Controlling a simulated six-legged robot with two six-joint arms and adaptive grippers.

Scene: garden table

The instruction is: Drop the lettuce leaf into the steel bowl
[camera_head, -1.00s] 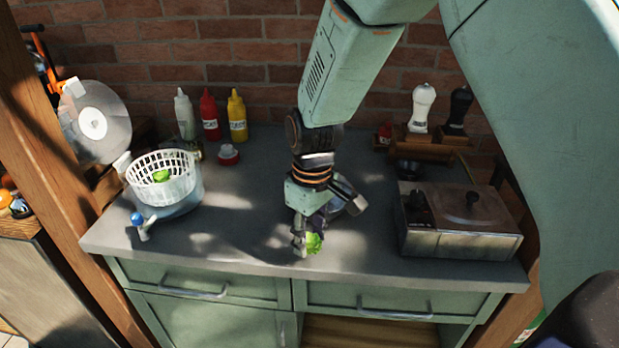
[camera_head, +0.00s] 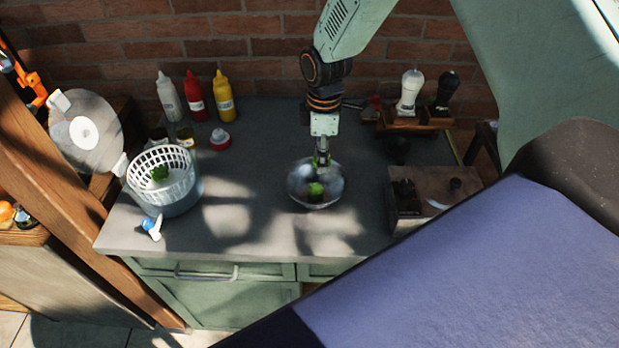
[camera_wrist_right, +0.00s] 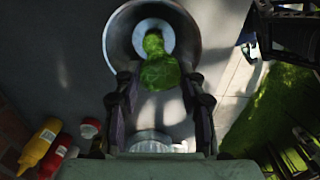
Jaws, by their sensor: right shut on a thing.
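The steel bowl (camera_head: 296,187) stands on the grey counter, and it also shows in the right wrist view (camera_wrist_right: 118,42). My right gripper (camera_head: 321,162) is above the bowl, pointing down. It is shut on the green lettuce leaf (camera_wrist_right: 160,73), which lies between its fingers in the right wrist view. A further green piece (camera_head: 315,190) shows lower, within the bowl's outline, and also beyond the held leaf in the wrist view (camera_wrist_right: 153,43). I cannot tell whether it is separate from the held leaf. My left gripper is not in view.
A white salad-spinner basket (camera_head: 177,187) with green inside stands at left, its blue-knobbed crank (camera_head: 151,226) in front. White, red and yellow bottles (camera_head: 224,101) stand at the back. The counter between basket and bowl is clear.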

